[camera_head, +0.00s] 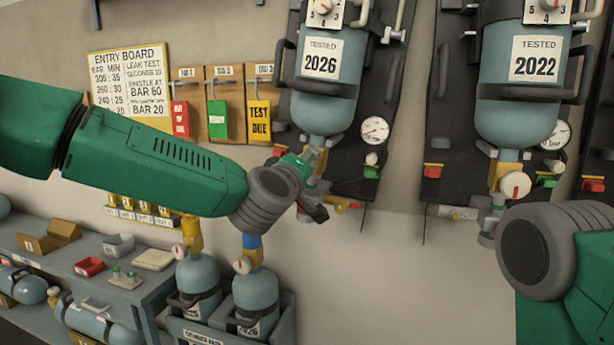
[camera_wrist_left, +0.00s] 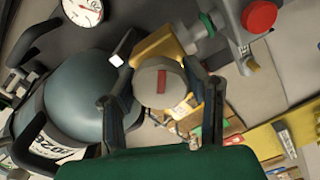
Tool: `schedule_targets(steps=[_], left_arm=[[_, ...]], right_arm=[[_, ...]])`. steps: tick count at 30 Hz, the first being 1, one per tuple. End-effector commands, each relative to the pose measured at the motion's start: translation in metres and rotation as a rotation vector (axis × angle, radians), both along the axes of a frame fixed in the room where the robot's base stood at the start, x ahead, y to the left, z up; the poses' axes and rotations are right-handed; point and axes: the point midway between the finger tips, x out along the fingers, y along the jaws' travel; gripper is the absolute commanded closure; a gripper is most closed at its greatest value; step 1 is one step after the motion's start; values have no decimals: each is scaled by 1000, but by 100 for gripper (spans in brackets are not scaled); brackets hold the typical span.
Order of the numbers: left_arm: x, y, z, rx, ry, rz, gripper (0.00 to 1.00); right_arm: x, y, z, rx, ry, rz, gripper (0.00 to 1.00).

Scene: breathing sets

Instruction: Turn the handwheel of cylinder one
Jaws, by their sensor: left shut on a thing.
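A blue-grey cylinder labelled TESTED 2026 (camera_head: 320,75) hangs valve-down on a dark backplate. My left gripper (camera_head: 313,190) is at the valve below it. In the left wrist view, my left gripper (camera_wrist_left: 160,98) has one finger on each side of a pale round handwheel with a red mark (camera_wrist_left: 158,80) and is shut on it. The handwheel is hidden by the gripper in the head view. A second cylinder, labelled TESTED 2022 (camera_head: 520,80), hangs to the right, its pale handwheel (camera_head: 515,185) in plain sight. My right arm shows at lower right; its gripper is not visible.
A board with hanging tags (camera_head: 219,120) is behind my left arm. Two upright cylinders (camera_head: 256,290) stand in a crate below. A bench (camera_head: 60,275) holds small trays at lower left.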

Motion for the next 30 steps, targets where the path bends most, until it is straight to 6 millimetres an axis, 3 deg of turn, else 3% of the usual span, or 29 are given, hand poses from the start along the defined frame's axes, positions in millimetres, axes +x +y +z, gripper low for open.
schedule_targets(steps=[10, 26, 27, 28, 30], left_arm=[[1, 2, 2, -126, 35, 5, 88], [1, 2, 1, -143, 43, 4, 88], [1, 2, 1, -143, 43, 4, 45], [1, 2, 1, -143, 43, 4, 38], [1, 1, 1, -142, 44, 3, 38]], right_arm=[[0, 0, -11, 0, 0, 0, 60], [0, 0, -12, 0, 0, 0, 60], [0, 0, -12, 0, 0, 0, 60], [0, 0, -12, 0, 0, 0, 60], [0, 0, -12, 0, 0, 0, 60]])
